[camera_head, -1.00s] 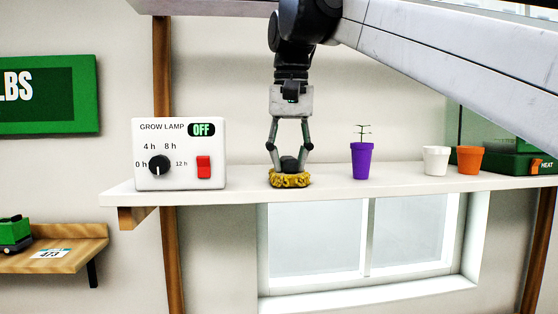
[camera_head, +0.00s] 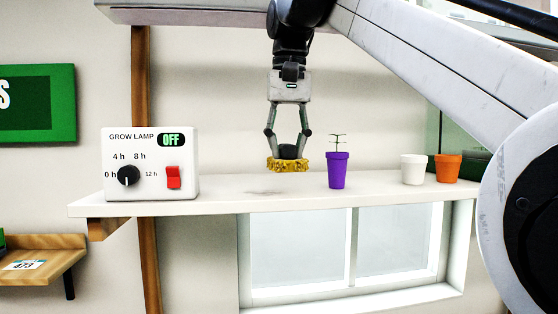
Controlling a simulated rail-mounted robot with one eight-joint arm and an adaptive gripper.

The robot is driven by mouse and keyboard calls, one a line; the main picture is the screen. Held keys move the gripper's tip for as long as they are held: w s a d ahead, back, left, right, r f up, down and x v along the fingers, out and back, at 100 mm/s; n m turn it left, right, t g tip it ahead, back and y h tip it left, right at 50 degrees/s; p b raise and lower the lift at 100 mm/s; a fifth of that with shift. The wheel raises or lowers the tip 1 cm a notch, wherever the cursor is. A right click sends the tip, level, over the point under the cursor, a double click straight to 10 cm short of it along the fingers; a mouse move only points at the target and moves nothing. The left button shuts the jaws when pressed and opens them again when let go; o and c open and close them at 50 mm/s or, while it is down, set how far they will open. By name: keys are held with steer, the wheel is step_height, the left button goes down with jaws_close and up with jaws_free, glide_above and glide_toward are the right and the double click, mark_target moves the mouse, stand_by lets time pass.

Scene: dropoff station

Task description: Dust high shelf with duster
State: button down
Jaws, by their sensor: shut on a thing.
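The duster (camera_head: 288,165) has a yellow, fluffy bottom and a dark knob on top. My gripper (camera_head: 289,151) points down and is shut on the knob. The duster hangs just above the white shelf (camera_head: 230,205), with a small gap seeming to show beneath it. A faint grey smudge, perhaps dust, lies on the shelf top to the left of and below the duster. The duster is between the grow lamp box and the purple pot.
The grow lamp box (camera_head: 150,163) stands at the shelf's left end, its display reading OFF. A purple pot (camera_head: 338,172) with a seedling stands close right of the duster. A white pot (camera_head: 413,169) and an orange pot (camera_head: 447,168) stand farther right. A window (camera_head: 345,245) is below.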

step_height(320, 180, up, 2)
steer(key=shift+a+r, duration=0.15)
steer(key=shift+r, duration=0.55)
